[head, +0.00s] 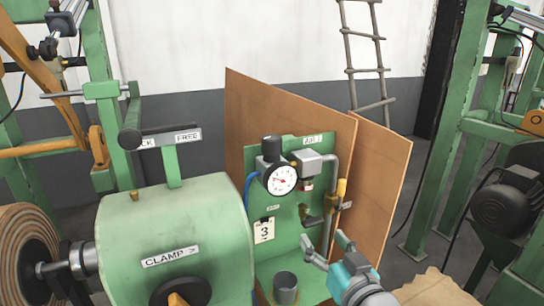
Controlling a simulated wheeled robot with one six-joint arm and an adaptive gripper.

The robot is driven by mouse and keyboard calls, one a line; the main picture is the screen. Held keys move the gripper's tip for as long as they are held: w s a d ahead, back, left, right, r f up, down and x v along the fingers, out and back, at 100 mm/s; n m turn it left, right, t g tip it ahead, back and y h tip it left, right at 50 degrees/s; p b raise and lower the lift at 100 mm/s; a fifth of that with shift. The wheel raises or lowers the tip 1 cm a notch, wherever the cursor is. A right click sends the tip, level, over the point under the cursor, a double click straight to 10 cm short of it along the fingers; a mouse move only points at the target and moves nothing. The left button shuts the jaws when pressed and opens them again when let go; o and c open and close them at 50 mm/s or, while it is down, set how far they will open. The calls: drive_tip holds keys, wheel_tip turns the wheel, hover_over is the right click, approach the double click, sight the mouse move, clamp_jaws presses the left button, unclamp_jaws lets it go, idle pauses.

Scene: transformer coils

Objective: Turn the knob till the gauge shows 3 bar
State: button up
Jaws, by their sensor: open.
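The pressure gauge (282,180) is a white round dial with a dark rim on the green panel (290,238). Its needle is small and reddish; the exact reading is too small to tell. The black knob (271,148) stands upright on top of the regulator, just above and left of the gauge. A white card (264,231) with a "3" hangs on the panel below the gauge. My gripper (325,247) is open and empty, near the panel's lower right edge, below and right of the knob and apart from it.
A grey pipe with a yellow-handled valve (341,188) runs down the panel's right side. A grey cup (285,287) stands low in front. The green clamp housing (178,240) is left of the panel. Brown boards (375,170) stand behind.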

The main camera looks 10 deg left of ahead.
sight(277, 145)
drive_tip(key=a+r+n+g+y, duration=0.1)
drive_tip(key=a+r+n, duration=0.15)
drive_tip(key=r, duration=0.65)
drive_tip(key=a+r+n+y, duration=0.1)
drive_tip(key=a+r+y, duration=0.15)
drive_tip(key=r, duration=0.55)
drive_tip(key=shift+h, duration=0.35)
drive_tip(key=x, duration=1.1)
drive_tip(key=shift+w+a+f, duration=0.15)
drive_tip(key=shift+a, duration=0.25)
drive_tip(key=shift+c, duration=0.2)
drive_tip(key=c, duration=1.1)
